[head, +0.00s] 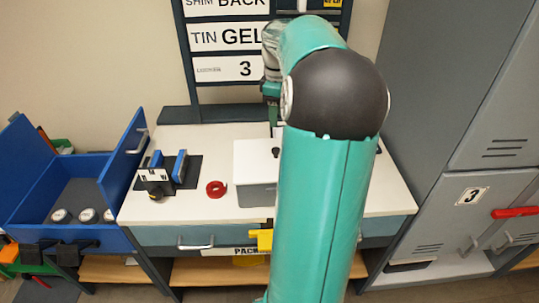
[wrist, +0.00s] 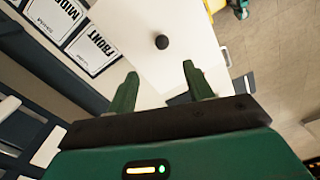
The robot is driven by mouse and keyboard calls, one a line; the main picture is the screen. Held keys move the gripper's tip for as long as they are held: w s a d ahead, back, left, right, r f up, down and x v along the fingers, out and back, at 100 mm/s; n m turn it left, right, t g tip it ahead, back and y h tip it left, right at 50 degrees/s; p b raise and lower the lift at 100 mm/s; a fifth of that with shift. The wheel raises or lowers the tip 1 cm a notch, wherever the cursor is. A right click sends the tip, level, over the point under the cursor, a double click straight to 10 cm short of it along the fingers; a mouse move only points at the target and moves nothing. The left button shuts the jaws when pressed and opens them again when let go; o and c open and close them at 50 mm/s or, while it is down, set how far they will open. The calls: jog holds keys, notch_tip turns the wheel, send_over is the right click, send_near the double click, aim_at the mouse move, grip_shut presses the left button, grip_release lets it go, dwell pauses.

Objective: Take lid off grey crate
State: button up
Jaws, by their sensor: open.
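The grey crate (head: 257,192) stands on the white worktop, partly hidden behind my arm. Its pale lid (head: 254,158) is on top, with a small black knob (head: 276,152). In the wrist view the dark round knob (wrist: 162,42) shows on the white lid (wrist: 150,65), beyond and between my fingertips. My gripper (wrist: 160,82) is open and empty, with a clear gap between its green fingers and the knob apart from them. In the head view my gripper (head: 273,122) is mostly hidden behind my arm, above the lid.
On the worktop (head: 215,210), a red ring (head: 215,189) lies left of the crate, near a blue-jawed vise (head: 165,172). A blue bin (head: 75,200) holding several round pieces is further left. A sign rack (head: 230,65) rises behind; grey lockers (head: 465,190) stand right.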

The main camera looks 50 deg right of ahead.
send_over(276, 149)
jog(key=f, duration=0.8)
jog(key=shift+d+f, duration=0.25)
jog(key=shift+f, duration=0.05)
jog(key=f, duration=0.5)
jog(key=shift+a+f, duration=0.2)
jog(key=shift+a, duration=0.1)
jog(key=shift+r, duration=0.1)
jog(key=c, duration=1.1)
